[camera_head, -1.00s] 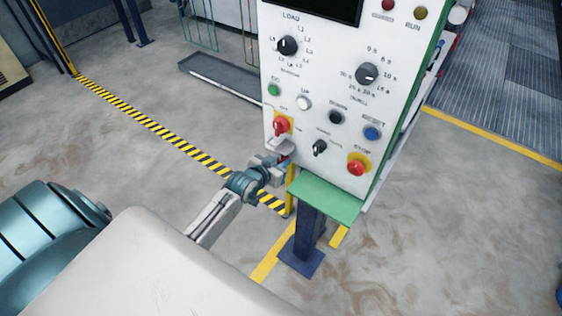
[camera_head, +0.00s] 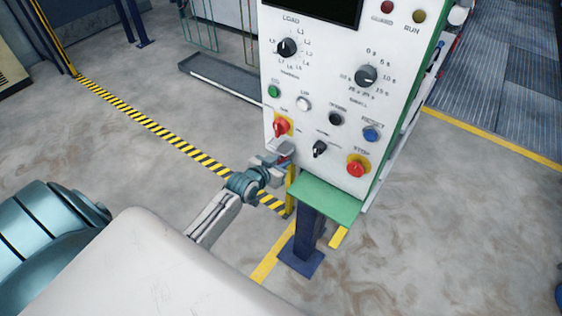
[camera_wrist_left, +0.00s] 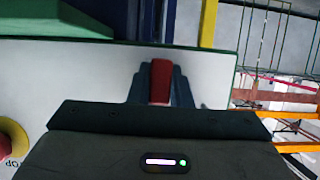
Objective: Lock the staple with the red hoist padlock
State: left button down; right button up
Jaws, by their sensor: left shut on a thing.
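My left gripper (camera_head: 280,160) is at the lower left edge of the white control panel, just below a red rotary switch (camera_head: 281,126) on a yellow plate. In the left wrist view its dark fingers (camera_wrist_left: 160,88) are shut on a red block-shaped body, the red padlock (camera_wrist_left: 160,80), in front of the white panel face. The padlock's shackle does not show. I cannot make out the staple clearly; the gripper covers that part of the panel. My right gripper is not in view.
The panel (camera_head: 325,100) carries several knobs and buttons, with a red stop button (camera_head: 356,168) at lower right. A green ledge (camera_head: 327,200) sticks out below it on a blue post (camera_head: 305,235). A yellow post stands close to my gripper. Floor at left is open.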

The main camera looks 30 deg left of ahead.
pick_arm(q)
jog(key=c, duration=1.3)
grip_release()
jog(key=shift+o, duration=0.2)
jog(key=b+v, duration=0.1)
jog(key=v, duration=0.9)
jog(key=shift+s, duration=0.35)
jog(key=shift+r, duration=0.15)
jog(key=s+a+f+g+y, duration=0.15)
jog(key=s+f, duration=0.25)
jog(key=f, duration=0.7)
jog(key=s+a+f+n+g, duration=0.1)
jog(key=s+a+f+g, duration=0.2)
jog(key=f, duration=0.7)
jog(key=s+a+f+g+y, duration=0.15)
jog(key=s+f, duration=0.35)
jog(key=f, duration=0.6)
jog(key=s+d+f+g, duration=0.2)
jog(key=s+f, duration=0.4)
jog(key=s, duration=0.3)
jog(key=s+d+f+g, duration=0.2)
jog(key=s+d+f, duration=0.1)
jog(key=s+f, duration=0.4)
jog(key=s+d+f+g+h, duration=0.1)
jog(key=s+f, duration=0.5)
jog(key=s, duration=0.6)
jog(key=shift+s+d+f+m+g, duration=0.15)
jog(key=shift+s+d+m+g, duration=0.15)
jog(key=shift+d+g, duration=0.5)
